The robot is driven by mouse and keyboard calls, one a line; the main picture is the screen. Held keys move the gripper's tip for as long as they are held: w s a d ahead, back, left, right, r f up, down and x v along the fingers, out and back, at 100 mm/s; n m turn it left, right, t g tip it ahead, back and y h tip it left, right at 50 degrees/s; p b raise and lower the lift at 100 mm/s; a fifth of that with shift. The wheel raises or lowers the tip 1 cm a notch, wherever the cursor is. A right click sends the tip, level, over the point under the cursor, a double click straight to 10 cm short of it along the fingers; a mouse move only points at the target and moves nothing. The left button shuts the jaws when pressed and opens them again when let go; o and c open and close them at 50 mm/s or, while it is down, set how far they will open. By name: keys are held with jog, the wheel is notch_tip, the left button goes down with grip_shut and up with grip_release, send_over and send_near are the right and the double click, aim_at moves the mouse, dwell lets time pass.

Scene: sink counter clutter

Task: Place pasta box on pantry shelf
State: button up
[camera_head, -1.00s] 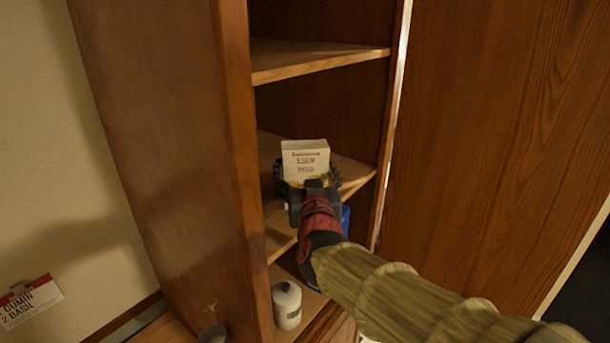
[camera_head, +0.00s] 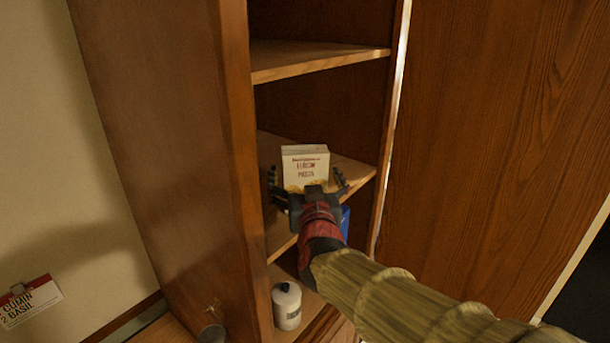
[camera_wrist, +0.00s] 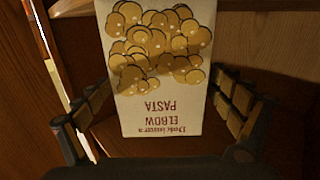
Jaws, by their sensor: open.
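The pasta box (camera_head: 305,163) is white, with red "elbow pasta" lettering. It stands on the middle pantry shelf (camera_head: 352,172) inside the wooden cabinet. In the wrist view the box (camera_wrist: 160,65) shows its pasta picture and appears upside down between my fingers. My gripper (camera_head: 308,180) is open at the shelf's front, its fingers spread on either side of the box. Gaps show between the fingers (camera_wrist: 163,110) and the box sides in the wrist view. The lower front of the box is partly hidden by my gripper in the head view.
An upper shelf (camera_head: 320,62) lies above the box. A white canister (camera_head: 286,305) stands on the lower shelf, and a blue thing (camera_head: 345,222) shows partly behind my wrist. The cabinet's side panel (camera_head: 170,150) is at left and a wooden door (camera_head: 490,130) at right.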

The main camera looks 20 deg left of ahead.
jog(key=shift+r, duration=0.15)
jog(key=shift+s, duration=0.2)
jog(key=v, duration=1.1)
jog(key=shift+s+d, duration=0.2)
jog(key=shift+s, duration=0.05)
jog(key=shift+d, duration=0.1)
jog(key=s+d+f+m+g+h, duration=0.1)
jog(key=s+d+f+g+h, duration=0.1)
jog(key=s+d+f, duration=0.4)
jog(key=s+d+f+m+g+h, duration=0.2)
jog(key=s+d+f+g, duration=0.3)
jog(key=d, duration=1)
jog(key=s+d+f+m+g+h, duration=0.1)
jog(key=s+d+f+g, duration=0.3)
jog(key=s+d+f, duration=0.4)
jog(key=d+h, duration=0.1)
jog(key=d, duration=0.2)
jog(key=shift+s+h, duration=0.2)
jog(key=shift+h, duration=0.2)
